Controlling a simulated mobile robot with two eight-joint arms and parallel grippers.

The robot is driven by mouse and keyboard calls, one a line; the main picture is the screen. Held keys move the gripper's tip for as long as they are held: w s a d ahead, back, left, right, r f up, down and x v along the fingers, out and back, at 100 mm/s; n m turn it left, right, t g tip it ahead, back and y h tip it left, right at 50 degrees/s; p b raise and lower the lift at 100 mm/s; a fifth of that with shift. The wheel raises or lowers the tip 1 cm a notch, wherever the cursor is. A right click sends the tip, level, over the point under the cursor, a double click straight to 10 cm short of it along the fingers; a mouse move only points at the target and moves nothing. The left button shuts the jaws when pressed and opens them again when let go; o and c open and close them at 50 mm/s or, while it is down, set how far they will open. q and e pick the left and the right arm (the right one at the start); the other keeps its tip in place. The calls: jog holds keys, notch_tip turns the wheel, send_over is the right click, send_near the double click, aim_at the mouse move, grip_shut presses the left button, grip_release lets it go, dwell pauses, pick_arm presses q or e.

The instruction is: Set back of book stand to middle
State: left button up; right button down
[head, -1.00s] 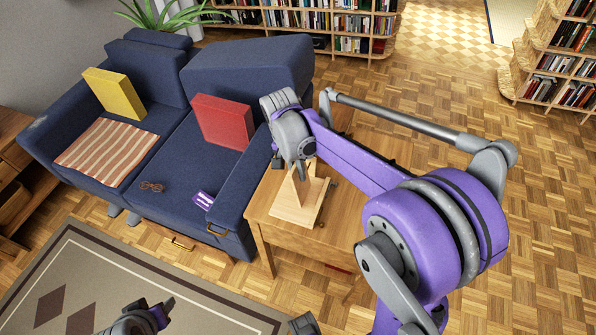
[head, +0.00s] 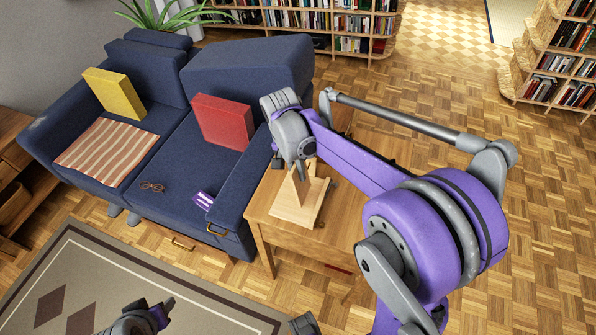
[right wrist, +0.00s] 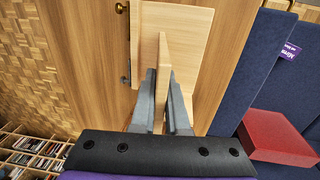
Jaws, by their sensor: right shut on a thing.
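The pale wooden book stand (head: 290,213) sits on a wooden side table (head: 262,236) beside the sofa. Its back (head: 303,190) stands up from the base, partly hidden by my right gripper (head: 301,168). In the right wrist view, the two grey fingers of my right gripper (right wrist: 164,85) are on either side of the upright back (right wrist: 163,55), shut on it. The stand's base (right wrist: 190,20) lies behind. My left gripper (head: 163,306) is at the bottom left, over the rug; its finger opening is unclear.
A blue sofa (head: 160,195) adjoins the table's left side. It holds a red cushion (head: 222,121), a yellow cushion (head: 115,94), a striped cloth (head: 105,152), glasses (head: 152,186) and a purple card (head: 204,201). Open parquet floor (head: 540,220) lies to the right.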

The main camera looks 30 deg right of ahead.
jog(key=shift+w+a+f+b, duration=0.2)
jog(key=shift+w+a, duration=0.25)
jog(key=shift+w, duration=0.05)
jog(key=shift+w+a+f+b, duration=0.15)
jog(key=shift+w+a, duration=0.3)
jog(key=shift+w, duration=0.05)
jog(key=c, duration=0.9)
grip_release()
jog(key=r, duration=0.3)
jog(key=w+r, duration=0.1)
jog(key=r, duration=0.3)
jog(key=a+r+p, duration=0.1)
jog(key=r, duration=0.2)
jog(key=shift+w+a+r, duration=0.1)
jog(key=shift+w+r, duration=0.15)
jog(key=shift+r, duration=0.1)
